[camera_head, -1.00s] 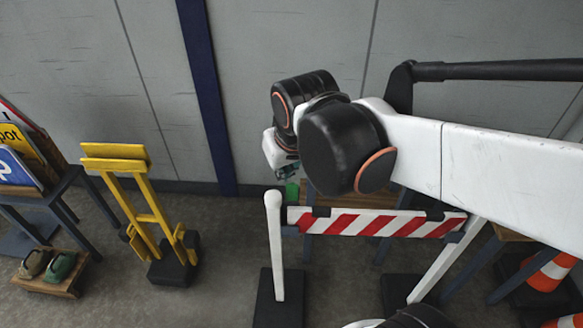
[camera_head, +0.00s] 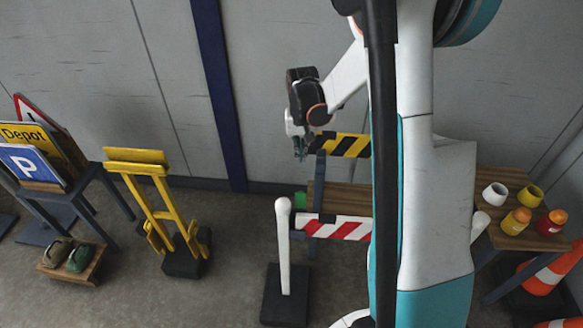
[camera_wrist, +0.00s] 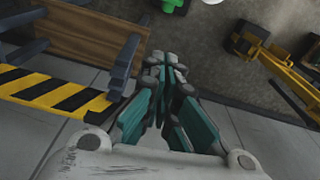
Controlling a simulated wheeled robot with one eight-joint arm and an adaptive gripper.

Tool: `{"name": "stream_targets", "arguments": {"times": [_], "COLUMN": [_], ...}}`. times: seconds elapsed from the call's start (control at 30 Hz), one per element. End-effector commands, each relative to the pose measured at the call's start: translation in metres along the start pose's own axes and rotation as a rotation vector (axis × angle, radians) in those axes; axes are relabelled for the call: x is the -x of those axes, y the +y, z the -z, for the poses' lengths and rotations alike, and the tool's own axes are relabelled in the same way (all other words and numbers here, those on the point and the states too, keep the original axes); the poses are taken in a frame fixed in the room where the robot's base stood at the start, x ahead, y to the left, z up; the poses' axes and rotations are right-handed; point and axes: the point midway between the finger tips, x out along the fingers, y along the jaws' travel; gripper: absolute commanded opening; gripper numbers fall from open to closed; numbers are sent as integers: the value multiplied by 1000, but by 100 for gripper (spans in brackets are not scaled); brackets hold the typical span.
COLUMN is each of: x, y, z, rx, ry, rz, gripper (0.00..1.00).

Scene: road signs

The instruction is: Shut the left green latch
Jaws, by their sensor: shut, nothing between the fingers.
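The left green latch (camera_head: 300,199) shows as a small green piece beside the top of the left white post (camera_head: 283,240). Whether it is open or shut is too small to tell. A green part also shows at the top edge of the wrist view (camera_wrist: 172,5). The red-and-white striped board (camera_head: 338,228) runs right from the post, and its right part is hidden behind my arm. My gripper (camera_head: 299,152) is shut and empty, above and beyond the latch, apart from it. Its closed fingers also show in the wrist view (camera_wrist: 166,62).
A yellow-and-black striped board (camera_head: 350,145) is just right of my gripper, above a wooden bench (camera_head: 343,197). A yellow stand (camera_head: 150,200) and signs (camera_head: 35,160) are at left. Pots (camera_head: 515,220) and a cone (camera_head: 548,270) are at right.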

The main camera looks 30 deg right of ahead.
Motion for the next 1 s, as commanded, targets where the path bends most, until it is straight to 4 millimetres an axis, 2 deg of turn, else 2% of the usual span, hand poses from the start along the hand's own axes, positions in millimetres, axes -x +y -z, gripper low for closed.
{"name": "stream_targets", "arguments": {"times": [0.1, 0.3, 0.47, 0.57, 1.0], "x": [-19, -40, -51, -65, -141], "y": [7, 12, 13, 13, 11], "z": [13, 20, 20, 19, 13], "rx": [-44, -80, -85, -84, -83], "ry": [-37, -70, -74, -74, -73], "rz": [6, 10, 11, 11, 11], "gripper": [0, 0, 0, 0, 0]}}
